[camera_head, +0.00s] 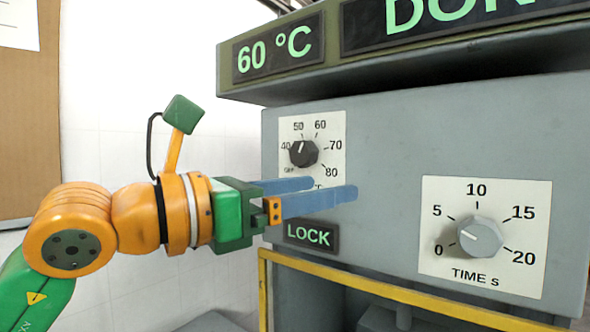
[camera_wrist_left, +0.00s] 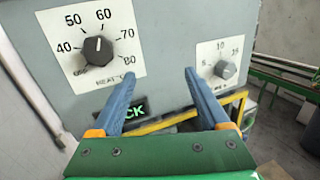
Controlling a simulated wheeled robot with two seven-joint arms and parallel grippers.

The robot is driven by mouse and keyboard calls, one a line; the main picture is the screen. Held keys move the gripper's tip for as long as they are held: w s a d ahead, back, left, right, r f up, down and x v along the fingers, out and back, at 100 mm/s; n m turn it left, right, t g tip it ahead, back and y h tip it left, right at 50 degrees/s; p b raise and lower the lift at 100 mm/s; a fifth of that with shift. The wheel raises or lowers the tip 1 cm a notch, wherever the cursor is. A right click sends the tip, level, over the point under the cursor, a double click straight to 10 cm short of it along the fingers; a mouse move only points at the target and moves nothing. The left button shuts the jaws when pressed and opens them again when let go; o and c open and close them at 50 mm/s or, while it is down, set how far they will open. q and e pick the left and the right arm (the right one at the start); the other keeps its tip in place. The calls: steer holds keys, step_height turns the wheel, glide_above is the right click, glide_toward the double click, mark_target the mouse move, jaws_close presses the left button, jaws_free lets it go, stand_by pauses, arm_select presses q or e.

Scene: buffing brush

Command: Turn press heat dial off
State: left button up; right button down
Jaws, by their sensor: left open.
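The black heat dial (camera_head: 303,153) sits on a white scale plate on the grey press front. In the left wrist view, the heat dial (camera_wrist_left: 98,50) is at upper left, its white mark pointing up, close to 60. The scale has an off mark at its lower left. My left gripper (camera_head: 332,188) is open and empty, its blue fingers below and right of the dial, apart from it. In the left wrist view the gripper (camera_wrist_left: 160,75) has the dial left of both fingers. The fingers hide the plate's lower edge. My right gripper is not in view.
A grey time dial (camera_head: 480,237) is at lower right. The temperature display (camera_head: 278,48) reads 60 °C; another display (camera_head: 440,15) reads DON, cut off. A LOCK sign (camera_head: 310,236) sits below the fingers, above a yellow rail (camera_head: 370,291).

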mark_target(299, 155)
arm_select(q)
steer(key=w+a+r+n+t+y, duration=0.2)
steer(key=a+r+t+y, duration=0.2)
steer(key=a+y, duration=0.15)
steer(key=shift+h, duration=0.45)
steer(key=p+x, duration=0.4)
steer(key=x, duration=0.1)
steer(key=shift+w+d, duration=0.15)
steer(key=shift+w, duration=0.3)
steer(key=shift+w+d, duration=0.1)
steer(key=shift+w, duration=0.05)
steer(key=shift+f, duration=0.1)
steer(key=shift+c, duration=1.1)
steer(key=shift+s, duration=0.2)
jaws_close()
